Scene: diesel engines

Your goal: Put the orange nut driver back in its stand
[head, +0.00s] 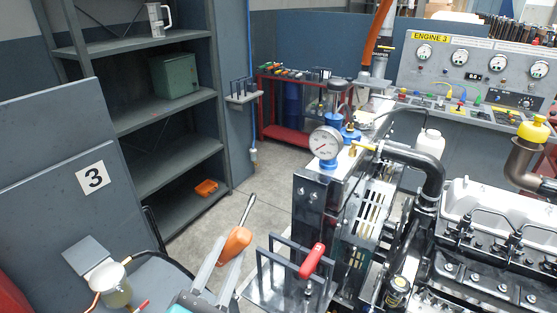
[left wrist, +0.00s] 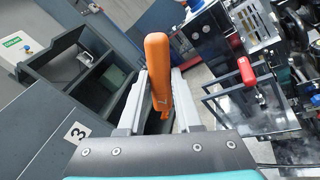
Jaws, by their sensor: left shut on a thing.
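The orange nut driver (head: 236,243) is held between the fingers of my left gripper (head: 228,262), which is shut on its handle. Its metal shaft points up and to the right in the head view. In the left wrist view the orange handle (left wrist: 158,70) rises between the two fingers (left wrist: 161,88). The stand (head: 262,271), a black frame on a metal plate, is just right of the gripper, apart from the driver. A red-handled tool (head: 312,261) is at its right part; it also shows in the left wrist view (left wrist: 246,70). My right gripper is not in view.
The engine (head: 480,230) and a pressure gauge (head: 325,142) stand right of and behind the stand. A grey shelf unit (head: 165,115) and a panel marked 3 (head: 93,178) are at left. A cup (head: 112,285) sits at lower left. Floor shows between shelf and engine.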

